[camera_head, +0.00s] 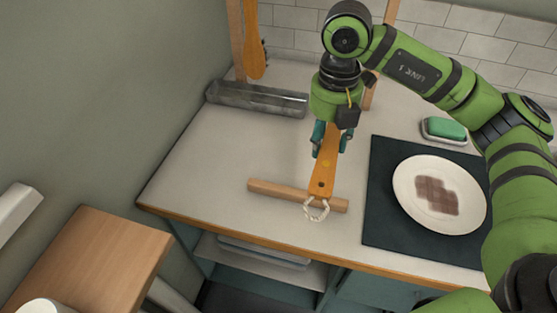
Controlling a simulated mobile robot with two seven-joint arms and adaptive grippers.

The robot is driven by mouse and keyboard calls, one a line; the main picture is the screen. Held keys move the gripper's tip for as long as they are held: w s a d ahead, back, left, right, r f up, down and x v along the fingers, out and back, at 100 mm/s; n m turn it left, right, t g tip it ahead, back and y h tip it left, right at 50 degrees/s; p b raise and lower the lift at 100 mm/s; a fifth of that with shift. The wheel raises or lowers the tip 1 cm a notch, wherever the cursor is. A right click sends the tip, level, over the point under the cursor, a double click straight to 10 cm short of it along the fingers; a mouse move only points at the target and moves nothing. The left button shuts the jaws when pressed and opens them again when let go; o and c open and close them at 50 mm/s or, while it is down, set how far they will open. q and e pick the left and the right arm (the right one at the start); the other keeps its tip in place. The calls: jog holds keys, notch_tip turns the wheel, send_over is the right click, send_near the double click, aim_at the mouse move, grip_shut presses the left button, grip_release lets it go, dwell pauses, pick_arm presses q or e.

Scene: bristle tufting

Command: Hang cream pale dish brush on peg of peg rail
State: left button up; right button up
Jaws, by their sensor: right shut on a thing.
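My right gripper (328,138) is shut on an orange-brown wooden brush handle (323,170). A wooden upright (236,42) stands at the back left, with another partly behind my right arm. They may belong to the peg rail; no peg is clearly visible. An orange brush-like thing (254,45) hangs by the left upright. My left gripper is out of view.
A wooden bar (270,188) lies on the counter (200,160), behind the handle in the picture. At right are a white plate (407,185) on a dark mat (380,225) and a green sponge (446,128).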

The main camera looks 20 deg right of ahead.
jog(key=p, duration=0.2)
send_over(274, 171)
notch_tip(274, 171, down, 6)
jog(key=shift+f, duration=0.2)
notch_tip(274, 171, down, 3)
jog(key=shift+f+p, duration=0.15)
jog(key=shift+p, duration=0.15)
jog(key=shift+f, duration=0.35)
jog(key=o, duration=1.2)
jog(key=shift+r, duration=0.1)
jog(key=r, duration=0.2)
jog(key=r+b, duration=0.1)
jog(key=r, duration=0.1)
jog(key=a+r, duration=0.1)
jog(key=r, duration=0.1)
jog(key=shift+b, duration=0.4)
jog(key=shift+r, duration=0.35)
